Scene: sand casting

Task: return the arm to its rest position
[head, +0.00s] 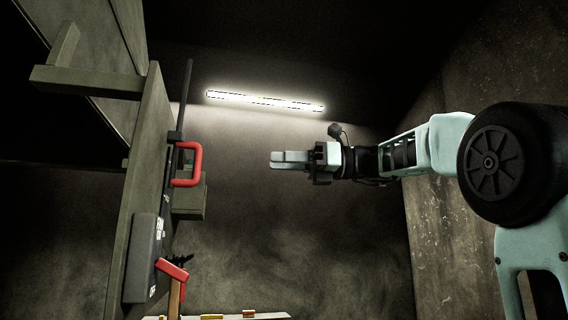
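My gripper (289,160) is near the middle of the head view, at the end of my pale blue arm, which reaches in from the right. It points left. Its two pale fingers lie close together with only a thin line between them, and nothing shows in them. The gripper is in free air, apart from the bench at the left.
At the left a wooden bench (147,150) stands steeply on edge in the picture. A red handle (188,165), a dark grey block (141,258) and a second red-handled tool (173,269) show along it. A lit tube lamp (265,101) is on the back wall.

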